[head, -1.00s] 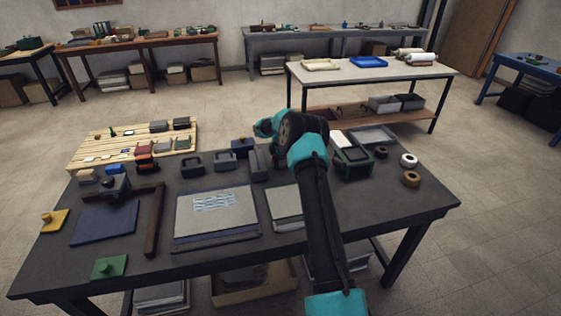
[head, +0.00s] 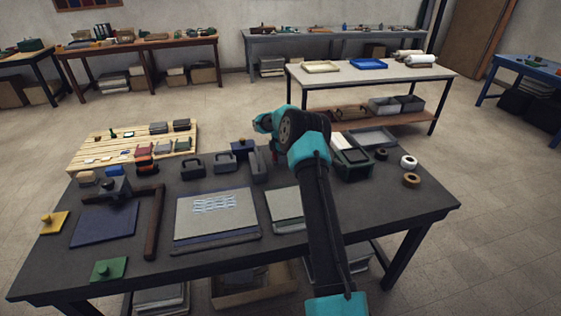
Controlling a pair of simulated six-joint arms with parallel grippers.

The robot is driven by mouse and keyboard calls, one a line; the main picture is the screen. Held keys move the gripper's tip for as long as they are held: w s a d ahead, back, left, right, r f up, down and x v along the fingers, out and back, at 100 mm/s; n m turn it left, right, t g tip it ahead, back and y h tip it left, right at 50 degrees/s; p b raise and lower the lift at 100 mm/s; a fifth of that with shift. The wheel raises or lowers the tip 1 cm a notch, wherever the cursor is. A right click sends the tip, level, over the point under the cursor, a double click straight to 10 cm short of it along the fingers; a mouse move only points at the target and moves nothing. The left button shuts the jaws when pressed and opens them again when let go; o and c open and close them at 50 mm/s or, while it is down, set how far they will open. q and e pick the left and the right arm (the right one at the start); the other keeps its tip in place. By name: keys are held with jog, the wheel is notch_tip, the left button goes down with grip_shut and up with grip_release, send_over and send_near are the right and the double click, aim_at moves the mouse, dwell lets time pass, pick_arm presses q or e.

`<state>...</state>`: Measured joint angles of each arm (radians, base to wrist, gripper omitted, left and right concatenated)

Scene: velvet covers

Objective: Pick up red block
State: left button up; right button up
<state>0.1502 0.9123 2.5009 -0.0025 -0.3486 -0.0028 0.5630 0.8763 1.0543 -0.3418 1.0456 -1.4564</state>
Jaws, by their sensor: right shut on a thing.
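My right arm (head: 318,225) reaches from the front edge across the dark table, and its teal wrist hangs over the back middle. My right gripper (head: 274,146) points down there, mostly hidden behind its own wrist. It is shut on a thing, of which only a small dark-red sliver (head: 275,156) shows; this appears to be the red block. Whether it touches the table I cannot tell. My left gripper is not in view.
Grey blocks with handles (head: 222,163) stand just left of the gripper, near a blue block (head: 243,148). A sheet on a board (head: 216,215) lies in front. The table's right front is clear.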

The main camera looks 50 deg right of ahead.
jog(key=s+a, duration=0.3)
jog(key=a, duration=0.1)
jog(key=s+a+r, duration=0.1)
jog(key=s+a, duration=0.3)
jog(key=s+a+r, duration=0.1)
jog(key=s+a, duration=0.2)
jog(key=a, duration=0.1)
jog(key=shift+s, duration=0.3)
